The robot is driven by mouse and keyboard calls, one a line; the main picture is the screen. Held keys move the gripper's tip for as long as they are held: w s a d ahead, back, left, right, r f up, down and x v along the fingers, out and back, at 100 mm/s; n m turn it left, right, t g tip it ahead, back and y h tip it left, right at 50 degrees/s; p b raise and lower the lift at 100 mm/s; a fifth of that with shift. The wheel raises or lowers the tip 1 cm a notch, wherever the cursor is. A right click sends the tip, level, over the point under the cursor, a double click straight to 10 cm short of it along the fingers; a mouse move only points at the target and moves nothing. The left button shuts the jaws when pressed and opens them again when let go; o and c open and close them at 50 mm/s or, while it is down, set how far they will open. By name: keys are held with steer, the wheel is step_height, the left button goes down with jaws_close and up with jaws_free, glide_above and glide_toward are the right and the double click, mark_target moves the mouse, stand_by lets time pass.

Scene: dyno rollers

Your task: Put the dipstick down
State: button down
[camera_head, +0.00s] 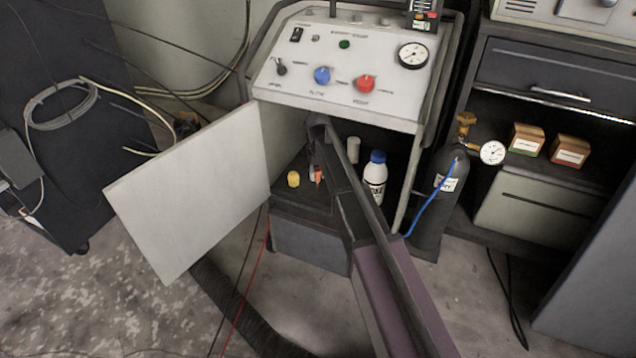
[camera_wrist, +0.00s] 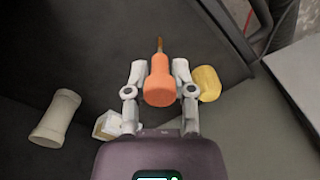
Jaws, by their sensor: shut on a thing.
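The dipstick has an orange handle (camera_wrist: 160,82) and a thin brown tip pointing away from me. My gripper (camera_wrist: 160,80) is shut on the orange handle, with one pale finger on each side. In the head view the orange handle (camera_head: 318,174) shows inside the open cabinet of the machine, beside my arm. My gripper (camera_head: 314,176) is partly hidden there behind my arm. The dark shelf (camera_wrist: 95,50) lies beyond the dipstick. I cannot tell whether the dipstick touches the shelf.
A yellow cylinder (camera_wrist: 207,84) lies close right of my gripper. A pale cylinder (camera_wrist: 56,118) and a small box (camera_wrist: 108,126) are left of it. A white bottle with blue cap (camera_head: 375,180) stands right of my arm. The open cabinet door (camera_head: 195,190) is at left.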

mark_target(317, 169)
steer(key=shift+w, duration=0.1)
stand_by(0.3)
steer(key=shift+f+b, duration=1.75)
steer(key=shift+f, duration=0.05)
steer(key=shift+f, duration=0.15)
steer(key=shift+c, duration=2.3)
jaws_free()
steer(key=shift+r, duration=0.2)
step_height(317, 169, up, 8)
steer(key=p, duration=0.7)
steer(key=shift+f, duration=0.25)
steer(key=shift+p, duration=0.3)
